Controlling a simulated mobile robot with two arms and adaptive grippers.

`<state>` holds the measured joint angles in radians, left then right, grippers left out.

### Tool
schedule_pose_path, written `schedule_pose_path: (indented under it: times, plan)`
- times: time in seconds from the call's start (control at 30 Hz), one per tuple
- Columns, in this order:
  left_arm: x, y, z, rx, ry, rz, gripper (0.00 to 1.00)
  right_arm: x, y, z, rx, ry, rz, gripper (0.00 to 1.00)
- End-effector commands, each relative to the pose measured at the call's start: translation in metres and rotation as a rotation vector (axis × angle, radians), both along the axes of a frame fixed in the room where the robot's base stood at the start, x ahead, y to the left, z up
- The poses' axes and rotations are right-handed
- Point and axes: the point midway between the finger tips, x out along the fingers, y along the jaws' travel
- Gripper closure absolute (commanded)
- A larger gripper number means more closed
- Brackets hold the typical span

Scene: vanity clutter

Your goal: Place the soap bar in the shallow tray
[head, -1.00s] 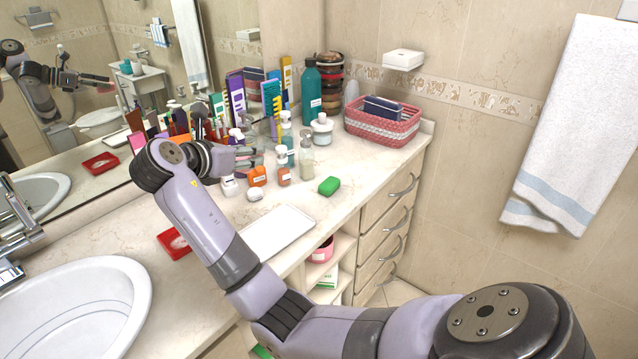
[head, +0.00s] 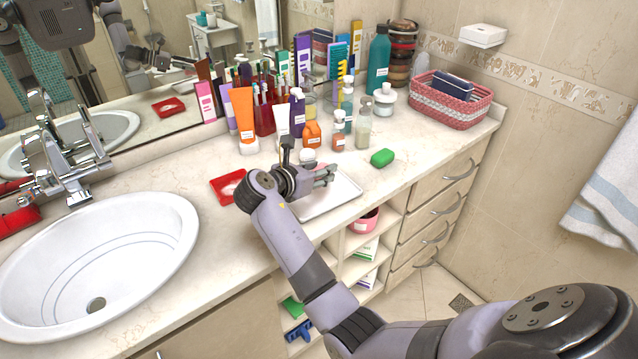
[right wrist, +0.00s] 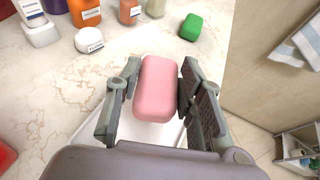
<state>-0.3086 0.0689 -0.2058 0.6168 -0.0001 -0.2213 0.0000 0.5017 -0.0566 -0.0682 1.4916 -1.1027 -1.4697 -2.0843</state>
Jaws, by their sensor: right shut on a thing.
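My right gripper (head: 322,176) is shut on a pink soap bar (right wrist: 156,88), which sits between its two fingers in the right wrist view. In the head view the gripper hangs over the back part of the white shallow tray (head: 325,209), and the soap is mostly hidden by the fingers. The tray lies flat on the counter near its front edge. In the right wrist view, part of the tray shows below the soap, with the soap apparently above it. My left gripper is not in view.
A green bar (head: 382,158) lies right of the tray. A red dish (head: 228,187) is to its left, beside the sink (head: 95,260). Several bottles, an orange one (head: 312,135) among them, and a white round jar stand behind. A pink basket (head: 450,100) is at the back right.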

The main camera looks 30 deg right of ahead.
Motion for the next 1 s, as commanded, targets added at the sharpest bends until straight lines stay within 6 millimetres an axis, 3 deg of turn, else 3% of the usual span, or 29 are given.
schedule_pose_path:
  times: [0.3, 0.73, 0.77, 1.0]
  plan:
    - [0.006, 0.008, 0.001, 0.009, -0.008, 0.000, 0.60, -0.001, 0.000, -0.041, 0.001, 0.004, 0.000, 0.94]
    - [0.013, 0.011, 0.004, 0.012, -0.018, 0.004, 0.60, 0.000, 0.000, -0.047, -0.001, 0.002, 0.001, 0.94]
    - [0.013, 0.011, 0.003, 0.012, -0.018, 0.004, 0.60, 0.000, 0.000, -0.048, 0.001, 0.001, 0.000, 0.63]
    - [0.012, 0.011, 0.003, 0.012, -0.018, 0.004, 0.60, 0.000, 0.000, -0.047, 0.001, 0.001, 0.000, 0.47]
